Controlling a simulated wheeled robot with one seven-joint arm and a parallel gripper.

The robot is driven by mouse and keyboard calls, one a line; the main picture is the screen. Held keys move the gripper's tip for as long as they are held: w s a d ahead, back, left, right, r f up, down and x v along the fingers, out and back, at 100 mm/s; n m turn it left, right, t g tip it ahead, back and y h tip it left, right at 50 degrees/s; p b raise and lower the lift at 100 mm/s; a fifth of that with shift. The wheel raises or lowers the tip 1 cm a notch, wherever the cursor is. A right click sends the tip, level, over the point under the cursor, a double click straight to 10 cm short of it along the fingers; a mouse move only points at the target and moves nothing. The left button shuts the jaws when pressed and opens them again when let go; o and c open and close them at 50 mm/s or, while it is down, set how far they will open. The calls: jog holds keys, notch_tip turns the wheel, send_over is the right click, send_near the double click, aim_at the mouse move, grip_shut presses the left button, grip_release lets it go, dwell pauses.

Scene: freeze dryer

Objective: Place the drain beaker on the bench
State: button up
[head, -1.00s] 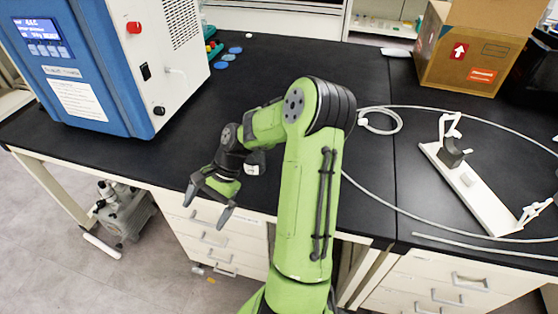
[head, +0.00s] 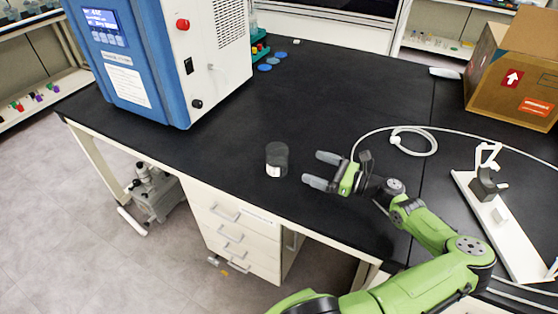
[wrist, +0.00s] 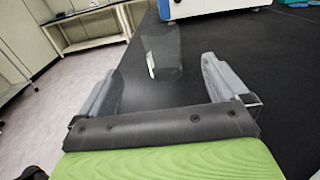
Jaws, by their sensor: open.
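The drain beaker (head: 277,160) is a small, dark see-through cup with a white label. It stands upright on the black bench (head: 330,105), near the front edge and in front of the blue and white freeze dryer (head: 160,60). My gripper (head: 322,170) is open and empty, to the right of the beaker and apart from it, with its fingers pointing towards it. In the wrist view, the beaker (wrist: 163,52) shows beyond the gap between the open fingers of my gripper (wrist: 158,72).
A white hose (head: 413,141) lies coiled on the bench to the right. A white stand (head: 500,215) and a cardboard box (head: 513,85) are farther right. Blue discs (head: 268,63) lie beside the dryer. The bench behind the beaker is clear. A pump (head: 150,195) stands on the floor.

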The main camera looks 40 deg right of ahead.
aim_at(268, 149)
jog(key=b+x, duration=0.4)
jog(key=x, duration=1.1)
jog(key=shift+w+r, duration=0.1)
jog(key=shift+w, duration=0.3)
jog(key=shift+s+r, duration=0.1)
jog(key=c, duration=1.1)
notch_tip(268, 149, up, 10)
jog(key=p, duration=0.3)
jog(key=shift+p, duration=0.4)
